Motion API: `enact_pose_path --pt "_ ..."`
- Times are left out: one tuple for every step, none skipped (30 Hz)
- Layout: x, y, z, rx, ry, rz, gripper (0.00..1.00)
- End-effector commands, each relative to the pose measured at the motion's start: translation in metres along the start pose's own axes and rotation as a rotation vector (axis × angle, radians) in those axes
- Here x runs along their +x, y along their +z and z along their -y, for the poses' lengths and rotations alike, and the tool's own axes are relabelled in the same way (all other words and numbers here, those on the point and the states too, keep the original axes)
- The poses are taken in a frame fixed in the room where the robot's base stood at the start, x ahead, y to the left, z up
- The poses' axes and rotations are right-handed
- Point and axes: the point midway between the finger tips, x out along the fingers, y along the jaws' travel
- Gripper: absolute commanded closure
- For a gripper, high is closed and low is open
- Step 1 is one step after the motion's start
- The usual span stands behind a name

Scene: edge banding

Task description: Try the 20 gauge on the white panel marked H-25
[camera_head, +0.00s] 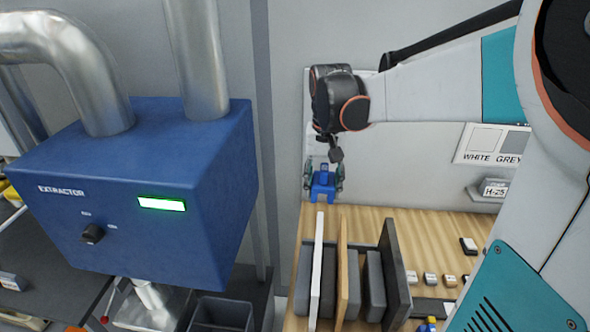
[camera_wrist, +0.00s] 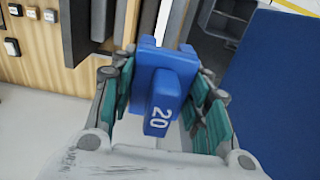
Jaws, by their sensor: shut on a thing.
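My gripper (camera_head: 324,181) is shut on the blue 20 gauge (camera_wrist: 160,88), with one teal-padded finger on each side of it. The number 20 reads clearly in the wrist view. The gauge also shows in the head view (camera_head: 322,190), held just behind and above the far end of the white panel (camera_head: 316,272). I cannot tell whether they touch. The white panel stands on edge at the left of a row of panels. No marking can be read on its visible edge. A small label reading H-25 (camera_head: 494,189) sits on a wall ledge at the right.
A wood-coloured panel (camera_head: 342,270) and a dark panel (camera_head: 395,265) stand right of the white one, with grey blocks between. Small labelled pieces (camera_head: 430,279) lie on the wooden bench. The blue extractor (camera_head: 140,190) stands at left. A WHITE/GREY sample board (camera_head: 492,144) hangs at right.

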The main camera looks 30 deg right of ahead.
Motion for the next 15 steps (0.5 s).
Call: enact_pose_path --pt "-0.005 0.0 0.0 0.0 0.0 0.0 0.88" --pt "-0.006 0.0 0.0 0.0 0.0 0.0 0.88" --pt "-0.009 0.0 0.0 0.0 0.0 0.0 0.88" --pt "-0.01 0.0 0.0 0.0 0.0 0.0 0.88" --pt "-0.012 0.0 0.0 0.0 0.0 0.0 0.88" --pt "-0.014 0.0 0.0 0.0 0.0 0.0 0.88" --pt "-0.016 0.0 0.0 0.0 0.0 0.0 0.88" --pt "-0.017 0.0 0.0 0.0 0.0 0.0 0.88" --pt "-0.019 0.0 0.0 0.0 0.0 0.0 0.88" --pt "-0.021 0.0 0.0 0.0 0.0 0.0 0.88" --pt "-0.022 0.0 0.0 0.0 0.0 0.0 0.88" --pt "-0.025 0.0 0.0 0.0 0.0 0.0 0.88" --pt "-0.026 0.0 0.0 0.0 0.0 0.0 0.88" --pt "-0.028 0.0 0.0 0.0 0.0 0.0 0.88" --pt "-0.03 0.0 0.0 0.0 0.0 0.0 0.88"
